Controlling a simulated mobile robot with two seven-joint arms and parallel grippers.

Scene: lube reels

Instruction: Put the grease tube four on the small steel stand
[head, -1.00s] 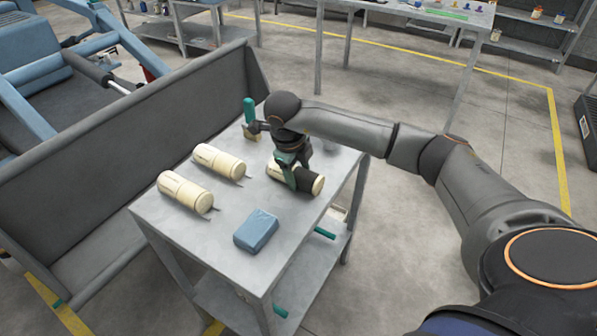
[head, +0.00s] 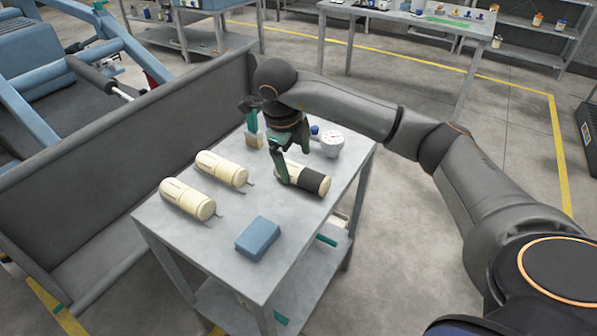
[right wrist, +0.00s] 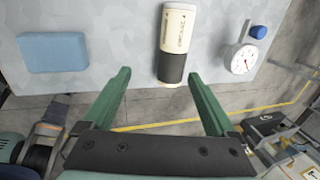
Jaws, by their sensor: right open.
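A cream grease tube with a dark band (head: 314,181) lies on a small steel table (head: 217,258), probably the small steel stand. In the right wrist view the same tube (right wrist: 178,30) has printed lettering too small to read surely. My right gripper (head: 291,167) is open just above this tube. In the right wrist view the dark end of the tube shows between the green fingers (right wrist: 158,75), with clear gaps on both sides. Two more cream tubes, one (head: 222,168) and another (head: 188,199), lie to the left on the table. My left gripper is out of view.
A blue block (head: 258,239) lies near the front edge. A white dial gauge (head: 329,144) with a blue knob stands behind the tube. A green-handled brush (head: 254,139) stands at the back. A grey panel (head: 120,170) runs along the left side.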

